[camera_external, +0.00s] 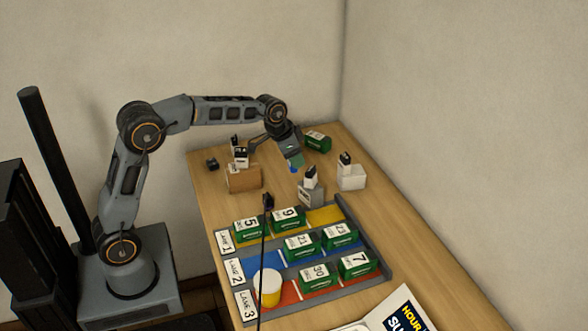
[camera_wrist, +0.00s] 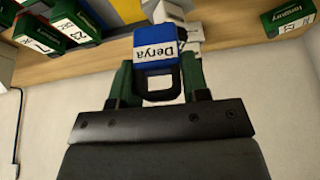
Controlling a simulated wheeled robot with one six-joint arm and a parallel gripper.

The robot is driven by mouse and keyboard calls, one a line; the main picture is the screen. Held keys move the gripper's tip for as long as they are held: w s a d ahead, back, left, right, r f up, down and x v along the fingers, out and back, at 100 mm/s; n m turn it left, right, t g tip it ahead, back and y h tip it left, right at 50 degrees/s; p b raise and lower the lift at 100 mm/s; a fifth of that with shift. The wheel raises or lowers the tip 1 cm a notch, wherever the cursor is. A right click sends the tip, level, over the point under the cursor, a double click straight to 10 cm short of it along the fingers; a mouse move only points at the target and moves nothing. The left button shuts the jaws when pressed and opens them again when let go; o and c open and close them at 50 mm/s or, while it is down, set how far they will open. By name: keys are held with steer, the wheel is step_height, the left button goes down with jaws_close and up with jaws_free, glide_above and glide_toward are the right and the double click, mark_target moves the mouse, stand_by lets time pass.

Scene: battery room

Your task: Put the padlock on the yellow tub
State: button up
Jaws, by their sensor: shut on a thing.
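My gripper (camera_external: 293,160) is shut on a blue padlock (camera_wrist: 160,45) with a white label reading "Derya". In the wrist view, the dark shackle sits between the two fingers of the gripper (camera_wrist: 160,82) and the blue body points away from them. In the external view the padlock (camera_external: 295,168) is a small blue patch, held above the back part of the table. A round tub (camera_external: 269,299), yellow with a white top, stands at the front left of the lane board, well apart from my gripper. The wrist view does not show the tub.
A lane board (camera_external: 370,258) carries several green numbered boxes (camera_external: 303,241). A brown block (camera_external: 244,180), a grey block (camera_external: 311,195) and a white block (camera_external: 351,179) stand behind it, each bearing a small item. Another green box (camera_external: 318,143) stands at the back. A thin dark post (camera_external: 263,255) rises near the tub.

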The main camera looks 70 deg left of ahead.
steer(key=s+d+r+m, duration=0.1)
steer(key=d+r+m, duration=0.1)
steer(key=d, duration=0.9)
steer(key=r+m+h+b, duration=0.1)
steer(key=r+m+h, duration=0.1)
steer(key=m, duration=0.2)
glide_above(278, 279)
steer(key=w, duration=0.2)
steer(key=shift+s+a+f+n+y, duration=0.1)
steer(key=shift+s+f+n, duration=0.45)
steer(key=shift+f, duration=1.2)
steer(key=shift+s+a+f+n+y, duration=0.2)
steer(key=shift+s+f, duration=0.5)
steer(key=shift+f, duration=1.05)
steer(key=shift+s+a+f+n, duration=0.1)
steer(key=shift+s+f+n, duration=0.45)
steer(key=shift+f, duration=1.2)
steer(key=shift+s+f, duration=0.1)
steer(key=shift+f+b, duration=0.2)
steer(key=shift+b, duration=0.1)
steer(key=o, duration=1)
steer(key=shift+r, duration=0.1)
